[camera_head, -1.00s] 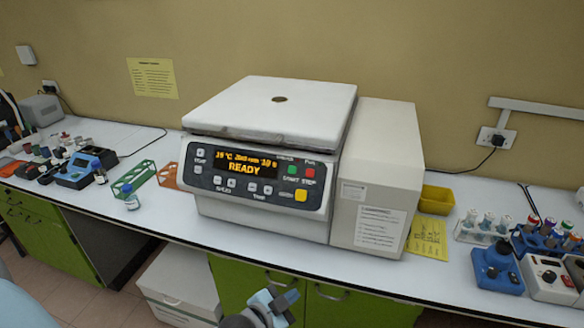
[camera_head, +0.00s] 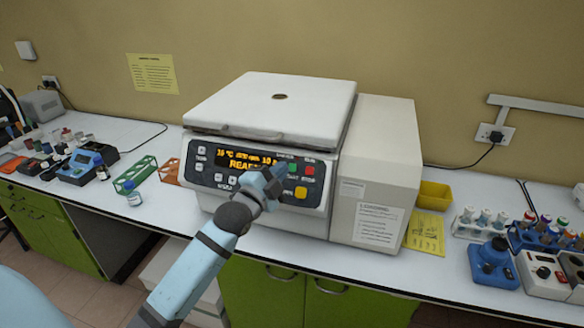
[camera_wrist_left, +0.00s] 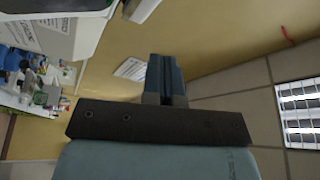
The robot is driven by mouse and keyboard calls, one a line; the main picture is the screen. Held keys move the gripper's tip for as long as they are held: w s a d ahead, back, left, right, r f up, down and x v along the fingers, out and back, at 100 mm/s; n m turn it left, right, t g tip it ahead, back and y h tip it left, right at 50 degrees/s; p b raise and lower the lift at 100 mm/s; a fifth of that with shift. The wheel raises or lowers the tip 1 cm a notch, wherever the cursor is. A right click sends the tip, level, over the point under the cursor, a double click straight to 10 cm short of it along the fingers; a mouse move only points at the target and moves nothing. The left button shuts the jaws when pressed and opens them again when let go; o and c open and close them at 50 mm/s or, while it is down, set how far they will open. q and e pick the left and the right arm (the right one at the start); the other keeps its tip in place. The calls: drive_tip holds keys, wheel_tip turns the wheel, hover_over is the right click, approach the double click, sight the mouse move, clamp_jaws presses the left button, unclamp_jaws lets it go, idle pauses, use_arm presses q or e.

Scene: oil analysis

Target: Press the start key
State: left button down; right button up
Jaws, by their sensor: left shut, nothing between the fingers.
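The white centrifuge (camera_head: 250,105) stands on the bench with its lid closed. Its lit display (camera_head: 232,155) shows orange text, partly covered by my left gripper. The green start key (camera_head: 293,168) is on the right of the front panel, beside the red stop key (camera_head: 309,170) and above a yellow key (camera_head: 300,193). My left gripper (camera_head: 276,177) is shut and empty in front of the panel, just left of and below the green key. I cannot tell whether it touches the panel. Its shut fingers also show in the left wrist view (camera_wrist_left: 165,78). My right gripper is out of view.
A white side unit (camera_head: 380,170) adjoins the centrifuge on the right. A green rack (camera_head: 135,174) and a small bottle (camera_head: 134,198) stand to the left. A yellow tray (camera_head: 436,195) and tube racks stand to the right. The bench edge runs below the centrifuge.

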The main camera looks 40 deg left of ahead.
use_arm(q)
drive_tip(key=shift+w+a+f+b, duration=0.35)
drive_tip(key=shift+w+f+b, duration=0.5)
drive_tip(key=shift+w, duration=0.3)
drive_tip(key=shift+w+a+f+b, duration=0.4)
drive_tip(key=shift+w+f+b, duration=0.4)
drive_tip(key=shift+w, duration=0.4)
drive_tip(key=shift+w+a+f+b, duration=0.35)
drive_tip(key=shift+w+f+b, duration=0.5)
drive_tip(key=shift+w, duration=0.3)
drive_tip(key=shift+r, duration=0.1)
drive_tip(key=shift+w, duration=0.1)
drive_tip(key=shift+w+a+f, duration=0.1)
drive_tip(key=shift+w+f, duration=0.15)
